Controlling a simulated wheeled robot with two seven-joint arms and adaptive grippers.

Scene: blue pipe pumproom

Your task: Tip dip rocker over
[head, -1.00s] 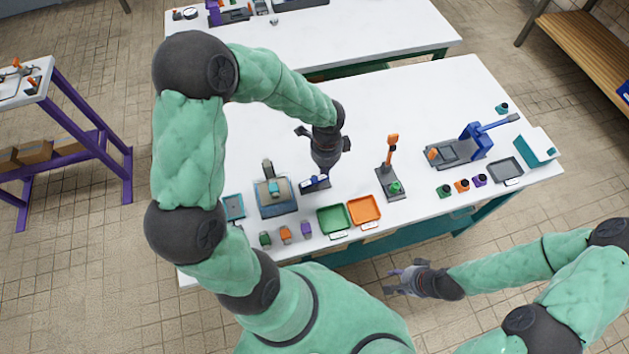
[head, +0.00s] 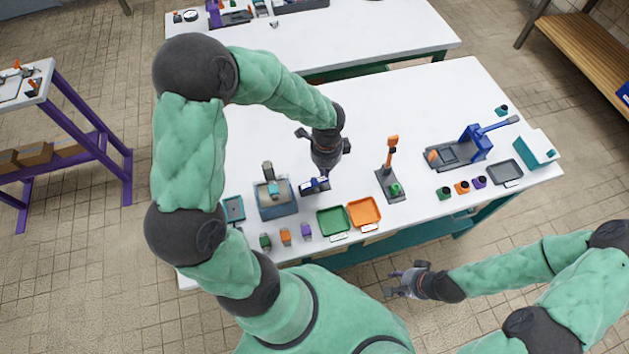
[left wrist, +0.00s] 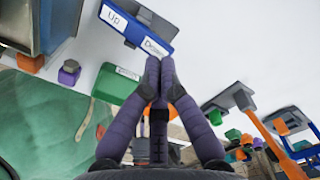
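The dip rocker (head: 311,187) is a small blue rocker bar on a grey base, on the white table beside a blue-grey tank. In the left wrist view the blue rocker (left wrist: 133,27) has white labels, "Up" at its left end and "Down" at its right end. My left gripper (left wrist: 153,62) is shut and empty, fingertips together at the "Down" end. Whether they touch it I cannot tell. In the head view my left gripper (head: 323,181) points down over the rocker's right end. Which end sits lower is unclear. My right gripper (head: 392,283) is open and empty, in front of the table.
The blue-grey tank (head: 277,205) stands left of the rocker. A green tray (head: 333,220) and an orange tray (head: 364,212) lie in front. An orange-handled lever (head: 391,158) stands to the right. Small coloured blocks line the front edge. The table's back middle is clear.

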